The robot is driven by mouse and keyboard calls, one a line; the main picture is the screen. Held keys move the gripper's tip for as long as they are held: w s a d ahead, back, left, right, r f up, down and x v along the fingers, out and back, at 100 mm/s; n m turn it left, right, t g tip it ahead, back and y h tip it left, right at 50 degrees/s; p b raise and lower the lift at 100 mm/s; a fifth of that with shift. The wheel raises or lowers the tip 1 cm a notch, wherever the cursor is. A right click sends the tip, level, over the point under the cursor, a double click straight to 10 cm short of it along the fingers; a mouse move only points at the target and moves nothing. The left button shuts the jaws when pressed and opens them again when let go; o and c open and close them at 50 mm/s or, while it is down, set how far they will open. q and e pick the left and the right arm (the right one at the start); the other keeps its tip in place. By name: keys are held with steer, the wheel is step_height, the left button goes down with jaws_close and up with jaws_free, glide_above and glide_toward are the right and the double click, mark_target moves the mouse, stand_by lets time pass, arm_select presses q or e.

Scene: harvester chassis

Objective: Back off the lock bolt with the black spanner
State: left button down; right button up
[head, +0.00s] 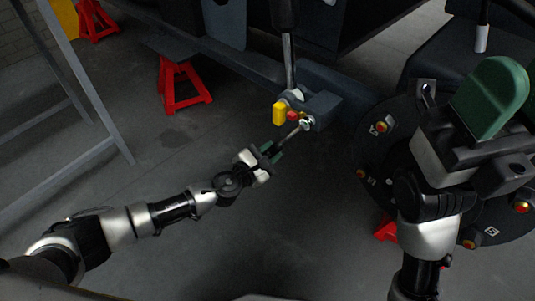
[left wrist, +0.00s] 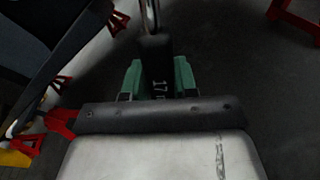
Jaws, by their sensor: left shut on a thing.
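My left gripper (head: 272,153) is shut on the black spanner (head: 291,134). The spanner points up and right from the fingers, and its head appears to meet the silver lock bolt (head: 307,122) on the dark bracket. I cannot tell how well it is seated. In the left wrist view the spanner's black grip (left wrist: 157,70), marked 17, sits between the green finger pads, with its bright shaft running off the top edge; the bolt is not visible there. My right gripper (head: 490,97) is large at the right, one green finger showing; its opening cannot be judged.
A yellow block (head: 279,113) and a red knob (head: 292,115) sit beside the bolt, under a rod. A round dark plate (head: 375,155) with several coloured fittings stands behind my right arm. Red stands (head: 181,86) hold up the chassis. Floor below the spanner is clear.

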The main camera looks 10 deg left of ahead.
arm_select(q)
steer(key=shift+d, duration=0.15)
stand_by(0.3)
steer(key=shift+s+d+f+n, duration=0.3)
steer(key=shift+s+d+n, duration=0.05)
steer(key=shift+d+n, duration=0.2)
steer(key=shift+s+d+f+n, duration=0.3)
steer(key=shift+s+d+n, duration=0.05)
steer(key=shift+d+n, duration=0.15)
steer(key=shift+s+d+f+n, duration=0.15)
steer(key=shift+s+d+n, duration=0.25)
steer(key=shift+d+n, duration=0.15)
steer(key=shift+s+d+f+n, duration=0.15)
steer(key=shift+s+d+n, duration=0.25)
steer(key=shift+d, duration=0.2)
steer(key=shift+s+d+f+n+g+h, duration=0.1)
steer(key=shift+s+d+n+g+h, duration=0.05)
steer(key=shift+s+d+n, duration=0.4)
steer(key=shift+s+d+n+g+h, duration=0.15)
steer(key=shift+s+d+n, duration=0.15)
steer(key=shift+d+n, duration=0.25)
